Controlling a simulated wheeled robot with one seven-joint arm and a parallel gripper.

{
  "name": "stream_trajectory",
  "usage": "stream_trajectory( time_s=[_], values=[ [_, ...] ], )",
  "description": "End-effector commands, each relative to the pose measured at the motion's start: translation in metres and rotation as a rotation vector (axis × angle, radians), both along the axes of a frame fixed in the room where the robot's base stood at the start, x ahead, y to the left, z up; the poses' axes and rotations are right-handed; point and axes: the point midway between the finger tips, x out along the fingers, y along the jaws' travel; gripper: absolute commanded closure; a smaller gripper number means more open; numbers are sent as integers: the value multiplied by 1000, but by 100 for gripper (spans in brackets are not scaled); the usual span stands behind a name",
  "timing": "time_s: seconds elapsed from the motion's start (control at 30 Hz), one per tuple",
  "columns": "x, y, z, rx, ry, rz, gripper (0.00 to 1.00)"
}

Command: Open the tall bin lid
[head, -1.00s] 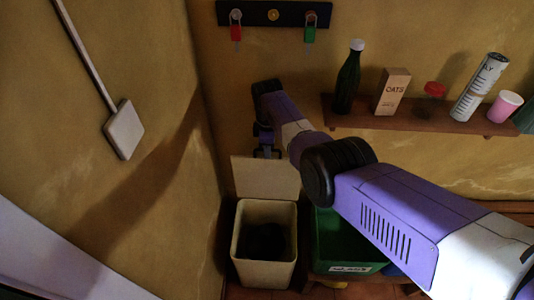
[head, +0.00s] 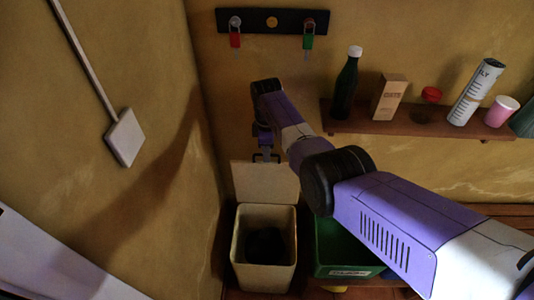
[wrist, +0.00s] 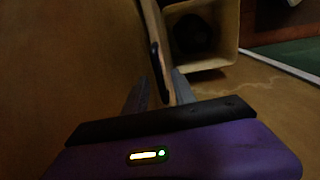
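The tall cream bin (head: 264,279) stands on the floor in the corner, its mouth uncovered and a dark round thing inside. Its lid (head: 265,183) stands up at the back of the bin, close to upright. My gripper (head: 266,156) is at the lid's top edge, fingers spread. In the wrist view, the lid (wrist: 154,35) shows edge-on, its near end between or just beyond the two fingertips of my gripper (wrist: 158,88); I cannot tell whether they touch it. The bin's open mouth and rim (wrist: 207,66) show beyond.
A green bin (head: 335,255) stands close to the right. A shelf (head: 400,124) with a bottle (head: 346,88), an oats box (head: 389,98) and other items is on the wall at right. A hook rack (head: 272,21) hangs above. The left wall is close.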

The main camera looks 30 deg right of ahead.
Motion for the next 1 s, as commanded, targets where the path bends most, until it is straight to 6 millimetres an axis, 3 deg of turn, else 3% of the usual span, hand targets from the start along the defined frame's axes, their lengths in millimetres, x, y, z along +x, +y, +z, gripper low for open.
stream_trajectory(
  time_s=[0.2, 0.4, 1.0],
  values=[
    [-2, 1, 35, 0, -2, 0, 68],
    [-3, 2, 52, 1, 1, 0, 68],
    [-3, 2, 54, 1, 1, 0, 68]
  ],
)
